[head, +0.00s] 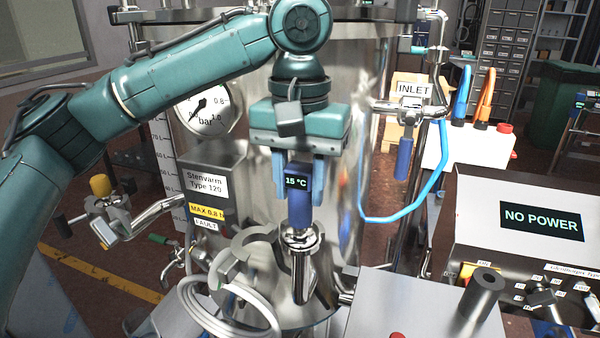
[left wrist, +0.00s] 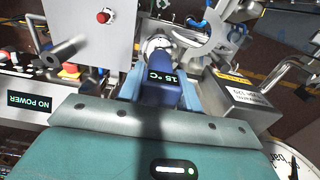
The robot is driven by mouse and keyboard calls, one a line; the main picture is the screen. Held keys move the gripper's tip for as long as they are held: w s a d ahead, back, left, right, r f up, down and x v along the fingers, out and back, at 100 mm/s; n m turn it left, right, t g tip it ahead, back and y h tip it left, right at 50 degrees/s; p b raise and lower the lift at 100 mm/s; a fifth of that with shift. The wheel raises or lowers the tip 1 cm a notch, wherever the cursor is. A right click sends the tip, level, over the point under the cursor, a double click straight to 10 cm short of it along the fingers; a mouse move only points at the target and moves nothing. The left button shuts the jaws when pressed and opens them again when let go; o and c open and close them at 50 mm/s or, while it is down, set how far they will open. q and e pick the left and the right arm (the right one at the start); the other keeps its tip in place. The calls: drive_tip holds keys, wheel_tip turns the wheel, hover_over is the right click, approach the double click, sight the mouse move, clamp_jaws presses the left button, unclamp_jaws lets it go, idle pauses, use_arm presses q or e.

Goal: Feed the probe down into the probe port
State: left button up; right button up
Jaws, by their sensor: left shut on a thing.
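The probe (head: 299,205) has a blue handle and a small display reading 15 °C. My left gripper (head: 300,178) is shut on its handle, with the light-blue fingers on either side. In the head view the probe stands upright over a shiny steel port (head: 301,245) on a bent pipe in front of the tank. The handle's lower end meets the top of the port; whether it is fully seated I cannot tell. In the left wrist view the probe (left wrist: 158,92) lies between the fingers, with the round steel port (left wrist: 158,44) just beyond it. My right gripper is not in view.
The steel tank (head: 345,120) stands close behind, with a pressure gauge (head: 208,108) and a Stenvarm label box (head: 210,180) on the left. A white cable (head: 235,300) loops below. A NO POWER console (head: 525,225) and a blue hose (head: 400,215) are at right.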

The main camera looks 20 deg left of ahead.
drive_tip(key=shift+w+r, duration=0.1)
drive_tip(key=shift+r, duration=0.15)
use_arm(q)
drive_tip(key=shift+f, duration=0.15)
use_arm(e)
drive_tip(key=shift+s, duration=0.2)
use_arm(q)
drive_tip(key=o, duration=1.3)
drive_tip(key=shift+c, duration=0.2)
wheel_tip(320, 180, up, 12)
drive_tip(key=shift+r+p, duration=0.1)
drive_tip(key=shift+p, duration=1.05)
drive_tip(key=shift+r, duration=0.45)
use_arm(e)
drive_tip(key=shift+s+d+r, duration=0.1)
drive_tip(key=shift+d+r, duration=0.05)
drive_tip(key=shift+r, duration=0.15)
